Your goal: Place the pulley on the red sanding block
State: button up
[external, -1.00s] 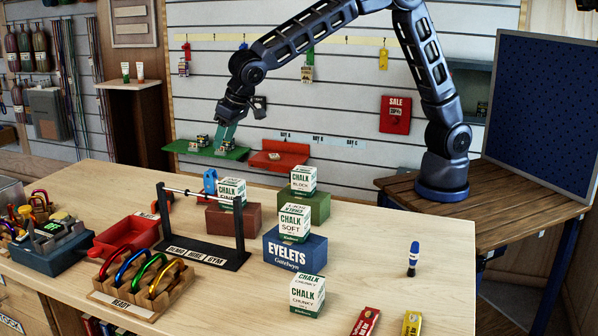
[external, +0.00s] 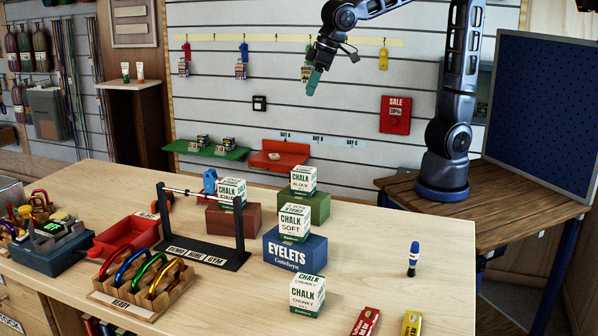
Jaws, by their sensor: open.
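My gripper (external: 312,84) has teal fingertips and is raised in front of the slatted wall, above and behind the table things. It is open, and nothing shows in it.
A green block (external: 316,208) and a blue eyelets box (external: 293,252) each carry a chalk box. Another chalk box (external: 307,294) stands near the front. A red tray (external: 127,238) and a carabiner rack (external: 140,290) are at left. The table's right part is mostly clear around a blue-capped bottle (external: 413,258).

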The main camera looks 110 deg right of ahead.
jog(key=s+a+f+n+y, duration=0.1)
jog(key=s+n, duration=0.1)
jog(key=s, duration=1.2)
jog(key=s+a+f+n, duration=0.2)
jog(key=s, duration=1.1)
jog(key=shift+s+a+f+n+t+y, duration=0.3)
jog(key=shift+s+n+t+y, duration=0.05)
jog(key=shift+n+t+y, duration=0.05)
